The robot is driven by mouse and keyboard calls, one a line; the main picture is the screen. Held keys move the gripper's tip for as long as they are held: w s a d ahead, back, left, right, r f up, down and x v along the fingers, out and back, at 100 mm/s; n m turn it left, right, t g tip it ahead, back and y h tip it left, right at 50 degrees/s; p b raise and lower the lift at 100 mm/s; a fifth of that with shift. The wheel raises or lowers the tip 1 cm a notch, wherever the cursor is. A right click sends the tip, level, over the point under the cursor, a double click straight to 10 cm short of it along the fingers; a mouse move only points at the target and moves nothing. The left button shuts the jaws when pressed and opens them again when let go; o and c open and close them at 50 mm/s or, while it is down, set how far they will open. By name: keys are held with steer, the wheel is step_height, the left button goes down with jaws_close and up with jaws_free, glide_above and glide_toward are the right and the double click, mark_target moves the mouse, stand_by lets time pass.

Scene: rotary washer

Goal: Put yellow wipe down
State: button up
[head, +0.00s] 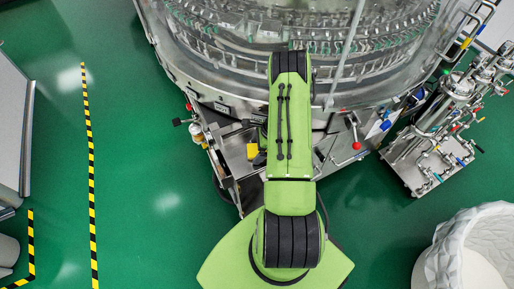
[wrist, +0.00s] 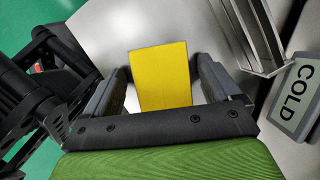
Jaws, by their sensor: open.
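The yellow wipe (wrist: 160,78) is a flat yellow rectangle in the middle of the wrist view. It appears to lie on the grey metal surface (wrist: 130,30), though its lower edge is hidden behind my gripper's dark bar. My gripper (wrist: 163,72) is open, with one finger on each side of the wipe and a visible gap to both. In the head view a small yellow patch (head: 253,151) shows on the metal worktop beside my green arm, and my arm hides much of that area.
A grey "COLD" label (wrist: 298,97) and a metal channel (wrist: 250,35) are at the right of the wrist view. The large round washer (head: 220,60) stands behind the worktop. A piped unit (head: 440,130) and a white tub (head: 475,250) stand right. Green floor at left is clear.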

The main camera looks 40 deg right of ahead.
steer(key=p+v, duration=0.3)
steer(key=v, duration=0.9)
steer(key=w+a+r+n+h, duration=0.15)
steer(key=a+r+n, duration=0.25)
steer(key=r, duration=0.4)
steer(key=w+a+r+n, duration=0.3)
steer(key=a+r+n, duration=0.1)
steer(key=r, duration=0.3)
steer(key=s+a+r+n, duration=0.3)
steer(key=a+r+n, duration=0.3)
steer(key=a+r, duration=0.25)
steer(key=s+a+r+n+t+h, duration=0.1)
steer(key=s+a+r+n, duration=0.3)
steer(key=s+n, duration=0.2)
steer(key=s+a+r+n+t+h, duration=0.1)
steer(key=s+a+r+n, duration=0.3)
steer(key=s, duration=0.4)
steer(key=shift+s+a+n+t, duration=0.25)
steer(key=shift+a+n+t, duration=0.15)
steer(key=shift+a+n, duration=0.45)
steer(key=shift+r, duration=0.2)
